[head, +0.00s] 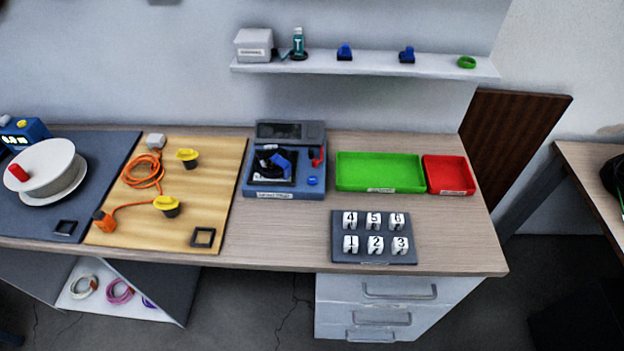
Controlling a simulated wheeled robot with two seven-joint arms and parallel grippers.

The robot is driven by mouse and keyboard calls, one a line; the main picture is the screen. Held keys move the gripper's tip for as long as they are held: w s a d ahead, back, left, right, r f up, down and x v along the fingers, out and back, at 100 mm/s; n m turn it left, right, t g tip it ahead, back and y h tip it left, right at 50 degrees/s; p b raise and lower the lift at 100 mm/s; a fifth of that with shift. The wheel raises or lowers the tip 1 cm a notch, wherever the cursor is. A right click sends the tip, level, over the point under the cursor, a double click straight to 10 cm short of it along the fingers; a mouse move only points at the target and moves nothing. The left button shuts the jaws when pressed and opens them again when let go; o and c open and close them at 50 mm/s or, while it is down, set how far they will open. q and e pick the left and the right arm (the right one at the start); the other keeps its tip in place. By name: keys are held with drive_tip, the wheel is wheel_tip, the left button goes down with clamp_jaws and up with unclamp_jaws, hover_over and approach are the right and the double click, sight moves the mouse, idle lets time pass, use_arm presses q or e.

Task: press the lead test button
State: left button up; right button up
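A blue-grey bench device (285,192) with a dark screen stands at the middle of the table. A round blue button (313,181) is at its front right, and a red part (317,157) is above the button. A dark and blue item sits in the device's square recess. The label on its front is too small to read surely. An orange lead (143,172) lies coiled on a wooden board to the left. Which control is the lead test button, I cannot tell for certain. Neither of my grippers is in view.
A green tray (379,157) and a red tray (447,160) stand right of the device. A dark block of numbered white pieces (365,257) lies in front. Left are two yellow-topped parts (188,155) and a white reel (48,165). A shelf (370,71) hangs above.

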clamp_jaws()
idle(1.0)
